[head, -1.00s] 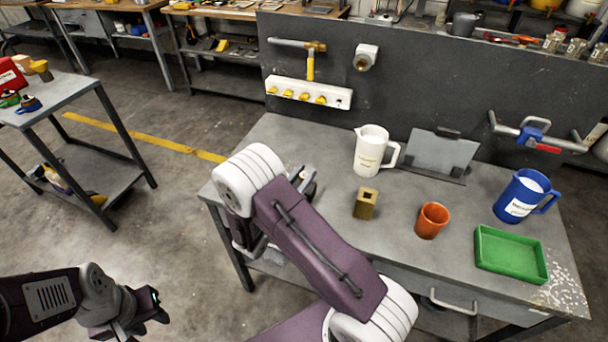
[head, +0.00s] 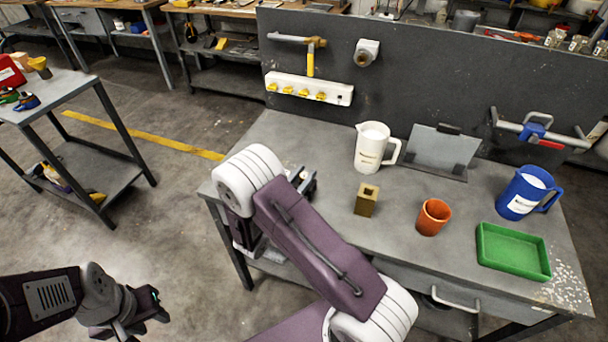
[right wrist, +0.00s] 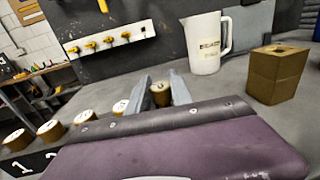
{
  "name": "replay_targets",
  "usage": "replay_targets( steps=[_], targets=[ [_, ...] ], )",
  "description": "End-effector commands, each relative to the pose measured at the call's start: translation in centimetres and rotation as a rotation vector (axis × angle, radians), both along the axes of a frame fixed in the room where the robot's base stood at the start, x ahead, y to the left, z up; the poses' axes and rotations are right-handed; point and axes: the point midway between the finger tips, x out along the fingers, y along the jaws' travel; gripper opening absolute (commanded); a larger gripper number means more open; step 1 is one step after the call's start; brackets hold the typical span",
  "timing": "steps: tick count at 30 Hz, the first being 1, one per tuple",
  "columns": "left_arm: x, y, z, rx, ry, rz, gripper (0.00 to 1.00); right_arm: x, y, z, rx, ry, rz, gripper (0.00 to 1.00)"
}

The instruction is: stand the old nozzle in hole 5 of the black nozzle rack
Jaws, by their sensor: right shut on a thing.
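My right gripper (right wrist: 158,92) is shut on a small round brass nozzle (right wrist: 160,95), whose top with a dark opening shows between the two grey fingers. In the head view my right gripper (head: 303,182) is over the bench's left end, mostly behind my own arm. The black nozzle rack (right wrist: 38,160) shows at the lower left of the right wrist view, with white numbers and several round tan tops in a row leading towards my fingers. The held nozzle's lower end and hole 5 are hidden. My left gripper (head: 150,305) hangs low, away from the bench; its opening is unclear.
A brass block with a square hole (head: 367,200), white jug (head: 370,150), orange cup (head: 432,217), green tray (head: 512,252) and blue jug (head: 522,195) stand on the bench. A dark panel with a white strip (head: 310,90) rises behind. Bare bench lies between rack and block.

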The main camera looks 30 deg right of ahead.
Motion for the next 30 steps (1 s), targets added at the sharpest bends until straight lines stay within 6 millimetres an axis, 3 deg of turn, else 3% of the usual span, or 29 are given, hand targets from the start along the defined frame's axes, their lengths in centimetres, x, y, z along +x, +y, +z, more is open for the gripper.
replay_targets(
  steps=[13, 14, 16, 21, 24, 30],
  targets=[
    [0.0, 0.0, -1.0, 0.000, 0.000, 0.000, 0.36, 0.0, 0.0, -1.2, 0.000, 0.000, 0.000, 0.00],
    [0.0, 0.0, -0.9, 0.000, 0.000, 0.000, 0.36, 0.0, 0.0, -1.2, 0.000, 0.000, 0.000, 0.29],
    [0.0, 0.0, -0.9, 0.000, 0.000, 0.000, 0.36, 0.0, 0.0, -1.1, 0.000, 0.000, 0.000, 0.48],
    [0.0, 0.0, -0.9, 0.000, 0.000, 0.000, 0.36, 0.0, 0.0, -1.1, 0.000, 0.000, 0.000, 0.51],
    [0.0, 0.0, -0.9, 0.000, 0.000, 0.000, 0.36, 0.0, 0.0, -1.1, 0.000, 0.000, 0.000, 0.66],
    [0.0, 0.0, -0.9, 0.000, 0.000, 0.000, 0.36, 0.1, 0.1, -1.1, 0.001, 0.001, 0.002, 0.66]
  ],
)
